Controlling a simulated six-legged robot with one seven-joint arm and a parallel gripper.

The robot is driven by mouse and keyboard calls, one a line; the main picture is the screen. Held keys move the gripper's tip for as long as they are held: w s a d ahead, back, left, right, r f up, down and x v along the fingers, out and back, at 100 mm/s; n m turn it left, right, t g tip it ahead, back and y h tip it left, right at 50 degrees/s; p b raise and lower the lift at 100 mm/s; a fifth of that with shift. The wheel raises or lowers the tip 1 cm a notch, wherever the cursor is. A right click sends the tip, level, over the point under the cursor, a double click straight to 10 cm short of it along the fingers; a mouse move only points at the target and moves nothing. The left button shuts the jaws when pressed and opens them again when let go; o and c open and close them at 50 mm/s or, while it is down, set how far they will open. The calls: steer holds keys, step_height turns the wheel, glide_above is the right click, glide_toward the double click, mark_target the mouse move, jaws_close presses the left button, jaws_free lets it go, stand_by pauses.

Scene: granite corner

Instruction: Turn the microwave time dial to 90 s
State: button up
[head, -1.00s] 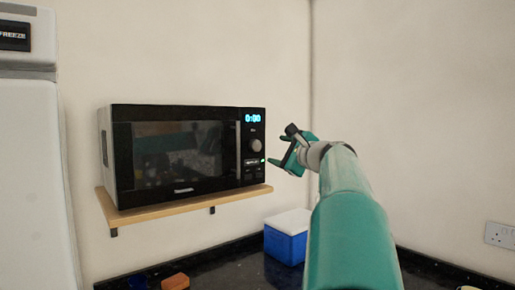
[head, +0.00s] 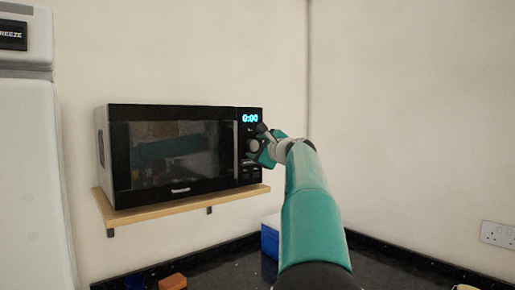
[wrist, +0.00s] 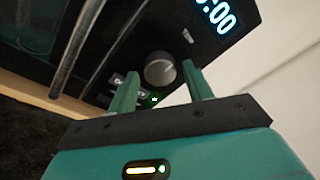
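The black microwave (head: 172,155) sits on a wooden wall shelf, its blue display (head: 250,118) reading 0:00. The display also shows at the top right of the wrist view (wrist: 216,14). The round grey time dial (wrist: 160,69) lies just beyond and between my two fingertips in the wrist view; in the head view the dial (head: 253,145) is partly beside my gripper (head: 262,149). My gripper is open, with a finger toward each side of the dial. I cannot tell whether either finger touches it.
The wooden shelf (head: 160,211) is under the microwave. The door handle (wrist: 78,45) stands out left of the dial. A blue box (head: 269,238) and an orange-brown block (head: 173,282) are on the dark counter below. A white fridge (head: 32,180) stands at left.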

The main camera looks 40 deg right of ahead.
steer(key=c, duration=0.7)
steer(key=shift+c, duration=0.2)
steer(key=shift+m, duration=0.4)
steer(key=m, duration=0.7)
steer(key=shift+g+y, duration=0.4)
steer(key=m+y, duration=0.1)
steer(key=m, duration=0.3)
steer(key=shift+d+r+m, duration=0.1)
steer(key=shift+m, duration=0.2)
steer(key=shift+m+y, duration=0.4)
steer(key=shift+m, duration=1.6)
